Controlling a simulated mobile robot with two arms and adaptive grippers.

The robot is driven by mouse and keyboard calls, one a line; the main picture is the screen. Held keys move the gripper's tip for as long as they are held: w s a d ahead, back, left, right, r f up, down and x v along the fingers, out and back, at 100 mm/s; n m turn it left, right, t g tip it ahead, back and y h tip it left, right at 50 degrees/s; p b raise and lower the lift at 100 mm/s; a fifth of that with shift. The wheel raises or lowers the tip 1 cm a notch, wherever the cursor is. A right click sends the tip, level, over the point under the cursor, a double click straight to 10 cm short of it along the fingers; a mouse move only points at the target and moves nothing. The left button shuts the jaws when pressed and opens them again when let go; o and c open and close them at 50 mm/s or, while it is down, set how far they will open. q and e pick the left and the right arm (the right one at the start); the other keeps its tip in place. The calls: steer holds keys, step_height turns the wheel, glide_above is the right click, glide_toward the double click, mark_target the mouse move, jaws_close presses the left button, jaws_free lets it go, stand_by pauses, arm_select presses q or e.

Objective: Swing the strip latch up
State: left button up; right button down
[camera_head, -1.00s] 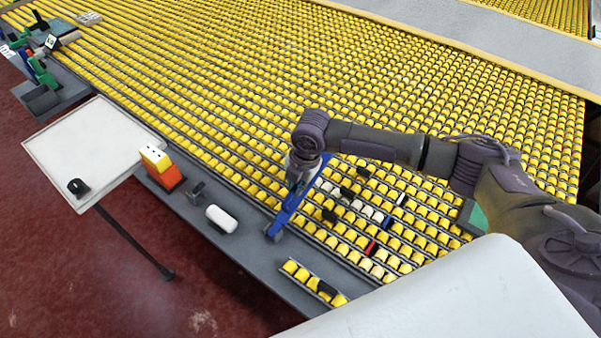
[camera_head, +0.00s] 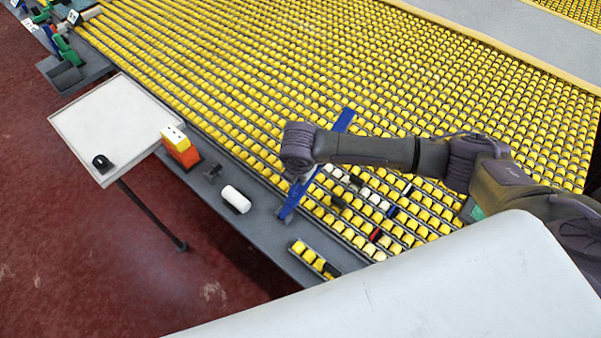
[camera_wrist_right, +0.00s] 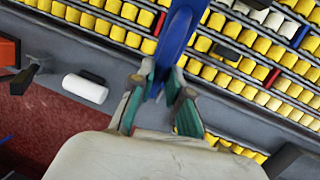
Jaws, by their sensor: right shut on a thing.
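The strip latch is a long blue bar (camera_head: 343,121) lying slanted over the rows of yellow rollers. Its near end is at a grey bracket on the grey edge rail, and my right wrist hides its middle in the head view. In the right wrist view the blue bar (camera_wrist_right: 180,38) runs down between the green-lined fingers of my right gripper (camera_wrist_right: 160,85). The gripper is shut on the bar near its lower part. In the head view my right gripper (camera_head: 303,180) is mostly hidden under the wrist. My left gripper is not in view.
A white cylinder (camera_head: 236,199), an orange and yellow block (camera_head: 181,148) and a short tray of yellow rollers (camera_head: 314,260) sit on the grey rail (camera_head: 262,224). A white side table (camera_head: 115,125) stands left. A white surface (camera_head: 420,285) fills the front right.

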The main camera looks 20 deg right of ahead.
steer(key=c, duration=1.1)
jaws_free()
steer(key=shift+s+a+r, duration=0.1)
steer(key=shift+a, duration=0.1)
steer(key=shift+c, duration=0.2)
steer(key=shift+r, duration=0.1)
steer(key=v, duration=1.2)
